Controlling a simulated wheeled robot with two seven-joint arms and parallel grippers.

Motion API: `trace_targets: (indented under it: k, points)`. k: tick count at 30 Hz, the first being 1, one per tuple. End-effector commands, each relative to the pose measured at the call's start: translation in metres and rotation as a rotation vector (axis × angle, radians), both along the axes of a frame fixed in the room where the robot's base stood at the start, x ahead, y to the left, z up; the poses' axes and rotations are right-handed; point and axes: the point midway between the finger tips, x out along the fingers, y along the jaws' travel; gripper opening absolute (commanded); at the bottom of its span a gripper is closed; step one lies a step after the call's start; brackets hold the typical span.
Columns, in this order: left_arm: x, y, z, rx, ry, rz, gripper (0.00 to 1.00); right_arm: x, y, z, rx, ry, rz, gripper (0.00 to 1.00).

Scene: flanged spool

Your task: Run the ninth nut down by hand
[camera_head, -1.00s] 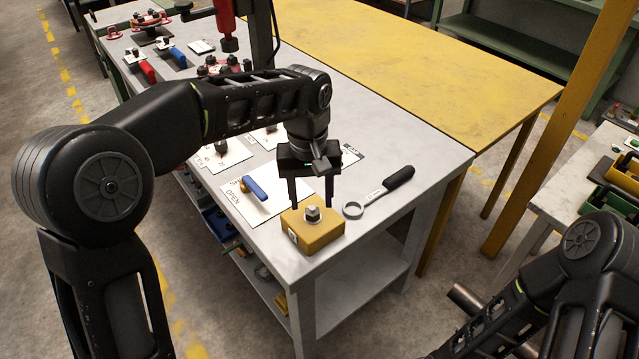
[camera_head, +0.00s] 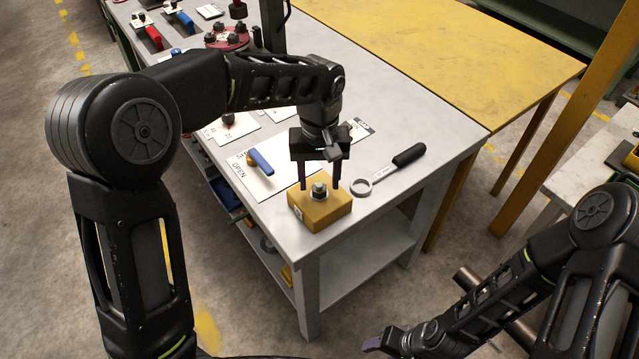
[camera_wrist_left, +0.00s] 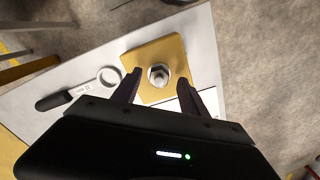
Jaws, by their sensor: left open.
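A yellow block (camera_head: 322,213) sits at the near corner of the grey bench, with a metal nut (camera_head: 319,190) on a stud at the middle of its top. My left gripper (camera_head: 320,184) is open and points down over the block, its two fingers on either side of the nut. In the left wrist view the nut (camera_wrist_left: 158,75) shows between and just beyond the open fingers (camera_wrist_left: 160,84); I see no contact. My right arm is at the lower right; a purplish tip (camera_head: 373,343) shows at its end, and its jaw state is unclear.
A ring-ended wrench (camera_head: 382,175) with a black handle lies right of the block. A blue-handled valve (camera_head: 260,162) lies on a white OPEN card (camera_head: 268,188) to the left. A red flange with bolts (camera_head: 228,37) stands farther back. A yellow table (camera_head: 440,50) adjoins the bench.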

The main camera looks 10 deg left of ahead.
Motion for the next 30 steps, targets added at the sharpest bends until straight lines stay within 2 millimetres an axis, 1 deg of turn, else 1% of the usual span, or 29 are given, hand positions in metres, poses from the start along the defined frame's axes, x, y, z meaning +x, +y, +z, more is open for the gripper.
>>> trace_targets:
  k: [3, 6, 15, 17, 30]
  points:
    - [0.000, 0.000, -0.015, 0.000, 0.002, 0.000, 0.51, 0.000, 0.000, 0.003, -0.001, 0.001, -0.001, 0.54]
    - [-0.001, 0.000, -0.024, 0.000, 0.002, -0.001, 0.51, -0.001, 0.000, 0.004, -0.001, 0.001, -0.001, 0.54]
    - [0.000, 0.000, -0.027, -0.001, 0.000, -0.001, 0.51, -0.001, 0.000, 0.003, -0.002, 0.002, -0.001, 0.54]
    - [0.000, 0.000, -0.027, -0.001, 0.000, -0.001, 0.47, -0.001, 0.000, 0.003, -0.002, 0.002, -0.001, 0.54]
    - [0.000, 0.000, -0.027, 0.000, 0.000, -0.001, 0.11, -0.001, 0.000, 0.004, -0.001, 0.001, -0.001, 0.54]
